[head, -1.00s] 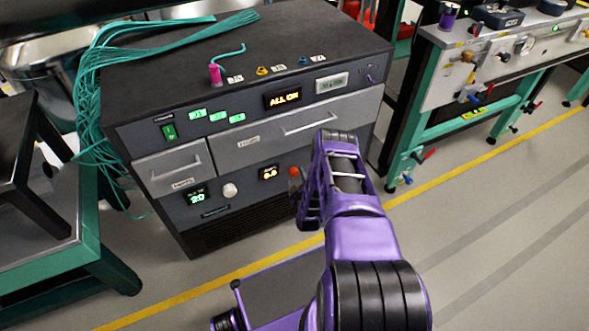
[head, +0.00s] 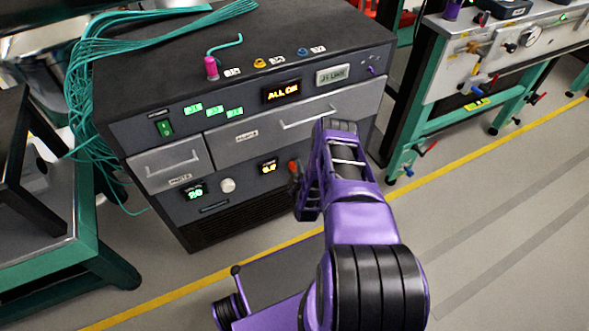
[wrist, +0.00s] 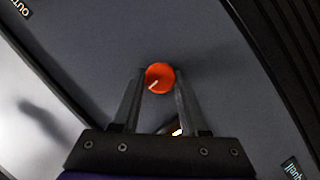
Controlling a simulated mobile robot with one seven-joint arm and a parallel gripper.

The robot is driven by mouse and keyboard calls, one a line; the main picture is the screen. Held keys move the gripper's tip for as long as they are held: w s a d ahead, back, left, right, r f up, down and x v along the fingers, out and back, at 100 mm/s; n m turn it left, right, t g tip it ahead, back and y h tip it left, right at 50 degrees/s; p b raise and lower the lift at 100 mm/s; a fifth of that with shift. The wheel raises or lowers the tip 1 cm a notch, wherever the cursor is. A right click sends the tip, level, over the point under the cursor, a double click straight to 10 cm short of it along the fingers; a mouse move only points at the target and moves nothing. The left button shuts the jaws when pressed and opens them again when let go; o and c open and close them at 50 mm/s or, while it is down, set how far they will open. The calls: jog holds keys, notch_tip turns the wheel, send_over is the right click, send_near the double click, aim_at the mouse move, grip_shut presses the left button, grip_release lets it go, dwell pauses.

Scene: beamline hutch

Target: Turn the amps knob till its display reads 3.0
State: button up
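The orange knob (wrist: 160,77) is between my gripper's (wrist: 160,75) two fingertips in the wrist view. The fingers are closed in on both its sides and seem to touch it. Its pale pointer line points down and left. In the head view the knob (head: 293,166) shows as a red spot on the dark cabinet front, partly hidden by my gripper (head: 299,180). A small yellow-lit display (head: 268,167) is just left of it, with digits that look like 0.7 but are blurred. No amps label is readable.
A white knob (head: 228,185) and a green-lit display (head: 194,191) sit further left on the same cabinet (head: 150,90). Drawers (head: 290,112) are above the knobs. Teal cables (head: 95,70) hang at the left. A green-legged bench (head: 440,70) stands at right.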

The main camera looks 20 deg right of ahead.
grip_shut()
jog(key=m+y, duration=0.1)
jog(key=m, duration=0.2)
jog(key=shift+w+d+r+g+y, duration=0.1)
jog(key=shift+d+r+g+y, duration=0.05)
jog(key=shift+g+y, duration=0.2)
jog(key=m+y, duration=0.2)
jog(key=m, duration=0.1)
jog(key=m+y, duration=0.2)
jog(key=m, duration=0.1)
jog(key=m+y, duration=0.3)
jog(key=m, duration=0.1)
jog(key=shift+d, duration=0.35)
dwell(0.5)
